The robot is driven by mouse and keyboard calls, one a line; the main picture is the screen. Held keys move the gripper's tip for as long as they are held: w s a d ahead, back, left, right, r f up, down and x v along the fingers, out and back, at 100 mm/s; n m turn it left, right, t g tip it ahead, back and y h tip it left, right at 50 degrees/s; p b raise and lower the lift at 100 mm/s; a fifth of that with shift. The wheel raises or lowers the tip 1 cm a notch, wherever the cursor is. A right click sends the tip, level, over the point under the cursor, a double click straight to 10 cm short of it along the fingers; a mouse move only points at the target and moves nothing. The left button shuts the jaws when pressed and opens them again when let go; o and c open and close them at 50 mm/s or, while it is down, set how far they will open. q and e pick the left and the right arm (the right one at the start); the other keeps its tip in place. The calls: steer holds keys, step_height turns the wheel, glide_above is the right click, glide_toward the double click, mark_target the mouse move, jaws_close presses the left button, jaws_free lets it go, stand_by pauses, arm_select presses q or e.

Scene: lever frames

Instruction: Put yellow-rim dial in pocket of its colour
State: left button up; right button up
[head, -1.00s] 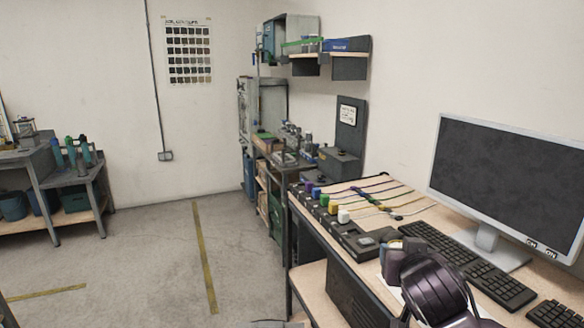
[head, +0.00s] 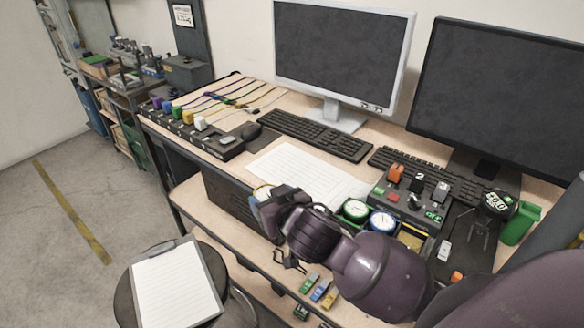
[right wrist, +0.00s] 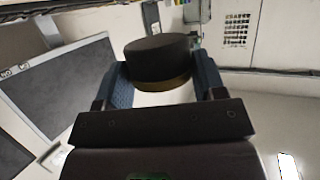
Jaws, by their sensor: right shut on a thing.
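My right gripper (head: 268,200) is shut on the yellow-rim dial (head: 262,191), held above the front edge of the desk. In the right wrist view the dial (right wrist: 158,60) is a dark round body with a dull yellow band, gripped between the two fingers (right wrist: 162,82). Its face is turned away there. In the head view, a green-rim dial (head: 355,209) and a blue-rim dial (head: 382,221) sit in a row right of my gripper. A yellow-edged pocket (head: 411,238) beside them is partly hidden by my arm; no dial shows in it. My left gripper is out of view.
A dark panel with switches (head: 404,195) stands behind the dials. Keyboards (head: 318,135) and two monitors (head: 343,52) stand farther back. Paper sheets (head: 295,170) lie flat behind my gripper. A stool with a clipboard (head: 175,285) stands in front of the desk.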

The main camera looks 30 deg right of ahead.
steer(key=w+d+r+m+g+h, duration=0.1)
steer(key=w+d+r+m+h, duration=0.15)
steer(key=w+r, duration=0.4)
steer(key=w+d+r+m+h, duration=0.2)
steer(key=w+r+h, duration=0.1)
steer(key=w+r, duration=0.35)
steer(key=m+g+h, duration=0.8)
steer(key=m, duration=0.1)
glide_above(307, 186)
step_height(307, 186, down, 3)
steer(key=shift+f+y, duration=0.1)
steer(key=shift+y, duration=0.15)
step_height(307, 186, down, 20)
steer(key=shift+r, duration=0.2)
steer(key=shift+f, duration=0.3)
steer(key=o, duration=1)
steer(key=shift+r, duration=0.1)
steer(key=shift+c, duration=0.2)
